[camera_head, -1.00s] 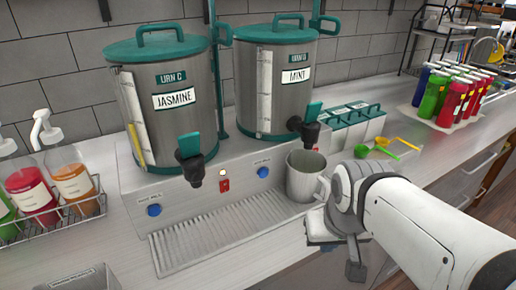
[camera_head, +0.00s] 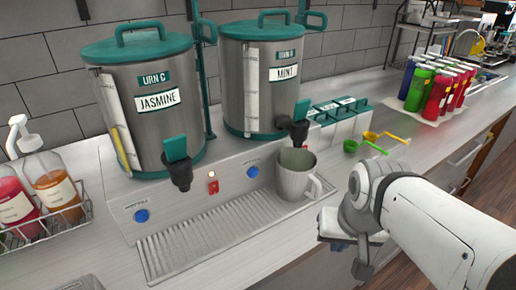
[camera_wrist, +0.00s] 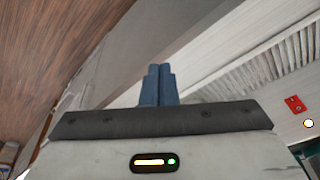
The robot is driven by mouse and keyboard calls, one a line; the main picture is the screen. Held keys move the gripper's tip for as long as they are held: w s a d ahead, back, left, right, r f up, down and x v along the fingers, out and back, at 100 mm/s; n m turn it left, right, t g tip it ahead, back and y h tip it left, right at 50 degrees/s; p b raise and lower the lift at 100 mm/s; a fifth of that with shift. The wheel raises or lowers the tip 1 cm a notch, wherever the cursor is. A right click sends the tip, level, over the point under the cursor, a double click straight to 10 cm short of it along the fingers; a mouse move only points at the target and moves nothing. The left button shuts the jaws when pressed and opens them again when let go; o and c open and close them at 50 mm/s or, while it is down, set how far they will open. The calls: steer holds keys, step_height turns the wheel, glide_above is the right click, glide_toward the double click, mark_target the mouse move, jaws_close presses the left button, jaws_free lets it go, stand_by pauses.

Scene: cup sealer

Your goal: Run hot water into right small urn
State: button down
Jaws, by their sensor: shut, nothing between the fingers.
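The right urn (camera_head: 271,85), labelled MINT, stands on a steel base beside the left urn (camera_head: 150,105), labelled JASMINE. The right urn's tap (camera_head: 296,124) has a teal lever and a black spout. A grey mug (camera_head: 294,176) stands upright below and in front of that tap, its handle toward the right. The base front has a right blue button (camera_head: 252,172), a left blue button (camera_head: 141,216) and a red switch (camera_head: 213,187) with a lit lamp above it. My gripper (camera_wrist: 159,70) is shut and empty, over the counter's front edge, right of the mug and apart from it.
A slotted drip tray (camera_head: 215,232) runs along the base front. Teal-lidded containers (camera_head: 338,122) and green and yellow scoops (camera_head: 368,146) lie right of the urns. Coloured bottles (camera_head: 437,90) stand farther right, syrup bottles (camera_head: 50,185) at left.

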mark_target(253, 173)
steer(key=w+a+f+n+t+y+p, duration=0.1)
steer(key=w+a+n+y, duration=0.3)
steer(key=n, duration=1.2)
steer(key=w+a+f+n+t+y+p, duration=0.1)
steer(key=w+a+n, duration=0.4)
steer(key=w+n, duration=0.6)
steer(key=f+n+y+p, duration=0.1)
steer(key=n+y, duration=0.1)
steer(key=n, duration=0.3)
steer(key=shift+a+f+n+y, duration=0.3)
steer(key=shift+a+f+y, duration=0.1)
steer(key=shift+w+a, duration=0.85)
steer(key=shift+w, duration=0.35)
steer(key=shift+w+a, duration=0.8)
steer(key=shift+w, duration=0.4)
steer(key=shift+w+a, duration=0.85)
steer(key=shift+w, duration=0.35)
steer(key=shift+w+p, duration=0.1)
steer(key=shift+p, duration=0.2)
